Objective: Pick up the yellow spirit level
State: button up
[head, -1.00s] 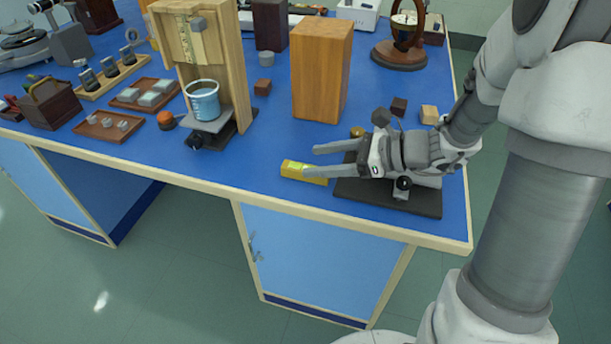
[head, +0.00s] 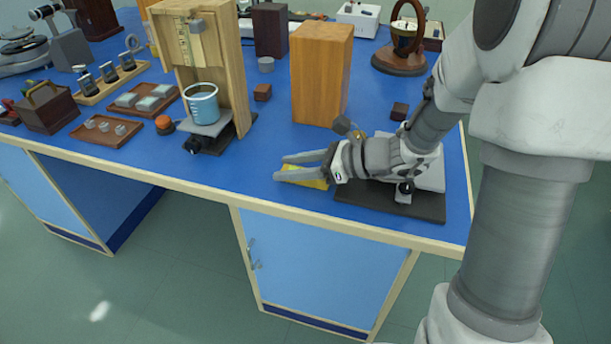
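The yellow spirit level (head: 317,184) lies on the blue bench top near the front edge, just left of a dark base plate. My gripper (head: 280,168) reaches in from the right, pointing left. Its two fingers are spread apart, one toward the back and one toward the front, with a gap between them. The fingers and gripper body cover much of the level, so only a yellow strip shows. The fingers appear above or beside it; I cannot tell whether they touch it.
A dark base plate (head: 425,207) with a small metal stage lies under my wrist. A tall wooden block (head: 320,75) stands behind the gripper. A wooden stand (head: 235,60) with a beaker (head: 202,103) is at left. Bare blue bench lies between the beaker and my fingers.

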grip_shut()
jog(key=shift+r, duration=0.15)
